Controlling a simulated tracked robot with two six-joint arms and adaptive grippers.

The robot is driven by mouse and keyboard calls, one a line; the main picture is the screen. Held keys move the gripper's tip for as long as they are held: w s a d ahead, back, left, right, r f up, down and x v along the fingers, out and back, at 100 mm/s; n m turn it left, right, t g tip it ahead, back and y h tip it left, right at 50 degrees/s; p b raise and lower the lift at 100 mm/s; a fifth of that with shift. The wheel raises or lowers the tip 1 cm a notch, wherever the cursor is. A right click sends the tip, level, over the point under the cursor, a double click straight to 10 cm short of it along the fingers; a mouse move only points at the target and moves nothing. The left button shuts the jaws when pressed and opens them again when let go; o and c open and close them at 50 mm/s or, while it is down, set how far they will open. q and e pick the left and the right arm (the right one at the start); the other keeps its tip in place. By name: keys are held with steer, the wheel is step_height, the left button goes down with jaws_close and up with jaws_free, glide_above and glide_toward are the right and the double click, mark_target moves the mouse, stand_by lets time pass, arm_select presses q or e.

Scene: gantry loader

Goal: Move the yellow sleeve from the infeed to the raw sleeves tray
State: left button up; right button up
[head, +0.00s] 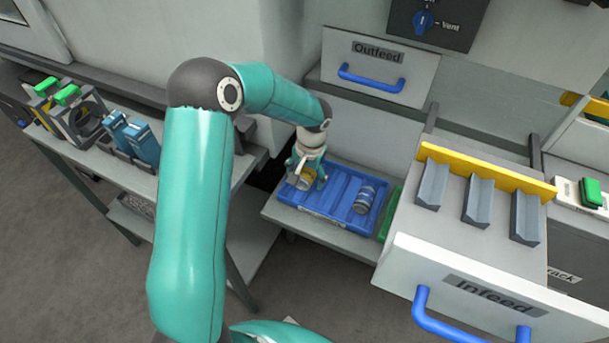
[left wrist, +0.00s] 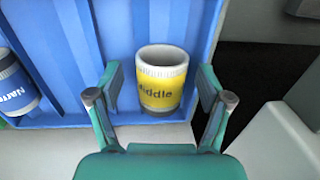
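The yellow sleeve (head: 304,182) is at the left end of the blue tray (head: 334,217). In the left wrist view the yellow sleeve (left wrist: 162,80) shows a pale rim and the label "Middle". My left gripper (head: 306,178) is over the tray with its fingers on either side of the sleeve. In the left wrist view the gripper (left wrist: 160,98) is open, with a gap between each finger and the sleeve. The infeed drawer (head: 405,262) is pulled out, and its grey V-shaped holders (head: 477,204) are empty. My right gripper is not in view.
A blue-grey sleeve (head: 366,197) lies in the tray's right part; its label shows in the left wrist view (left wrist: 14,86). A green tray edge (head: 388,215) is between the tray and the infeed drawer. The outfeed drawer (head: 378,62) is behind. A side table (head: 105,160) with tools is at left.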

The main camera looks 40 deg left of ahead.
arm_select(q)
step_height(320, 180, up, 12)
steer(key=d, duration=0.1)
steer(key=shift+w+f, duration=0.15)
stand_by(0.5)
stand_by(0.4)
